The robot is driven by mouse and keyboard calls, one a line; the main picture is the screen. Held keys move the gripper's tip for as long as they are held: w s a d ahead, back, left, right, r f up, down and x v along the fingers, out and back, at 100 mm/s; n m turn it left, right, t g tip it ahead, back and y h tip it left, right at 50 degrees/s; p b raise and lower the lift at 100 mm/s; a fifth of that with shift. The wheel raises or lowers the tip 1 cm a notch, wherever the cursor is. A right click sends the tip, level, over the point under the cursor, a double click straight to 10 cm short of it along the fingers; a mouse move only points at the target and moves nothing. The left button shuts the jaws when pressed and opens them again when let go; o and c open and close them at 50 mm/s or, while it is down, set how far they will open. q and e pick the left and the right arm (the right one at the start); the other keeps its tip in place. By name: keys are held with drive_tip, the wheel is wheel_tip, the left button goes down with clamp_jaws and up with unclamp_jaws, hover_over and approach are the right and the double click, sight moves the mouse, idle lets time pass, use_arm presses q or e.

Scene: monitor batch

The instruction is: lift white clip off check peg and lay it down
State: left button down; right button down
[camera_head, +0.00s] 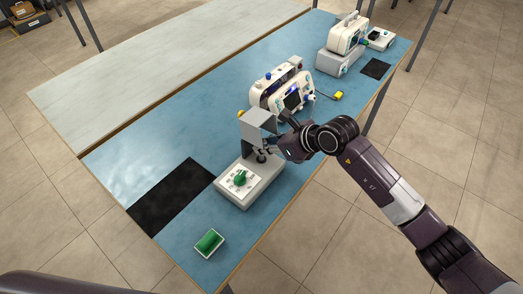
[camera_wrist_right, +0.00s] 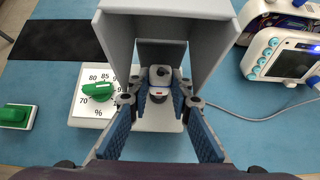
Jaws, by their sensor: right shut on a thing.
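The white clip (camera_wrist_right: 160,74), with a dark centre, sits under a grey hood (camera_wrist_right: 175,45) in the right wrist view. My right gripper (camera_wrist_right: 159,102) reaches under the hood with its blue-padded fingers on either side of the clip, shut on it. In the head view, my right gripper (camera_head: 264,149) is at the hood (camera_head: 258,124), at the back of a grey box with a green-knobbed dial (camera_head: 240,179). The check peg is not clearly visible, so I cannot tell whether the clip is still on it. My left gripper is out of view.
A white monitor (camera_head: 276,88) stands close behind the hood, with a cable nearby. Another monitor (camera_head: 347,36) stands at the far end. A black mat (camera_head: 170,197) lies left of the dial box. A white-and-green block (camera_head: 209,243) is near the front edge.

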drive_tip(key=shift+d, duration=0.1)
drive_tip(key=s+d+p, duration=0.1)
drive_tip(key=s+d, duration=0.3)
drive_tip(key=d, duration=0.2)
drive_tip(key=shift+s+d, duration=0.2)
drive_tip(key=shift+d, duration=0.05)
idle(0.8)
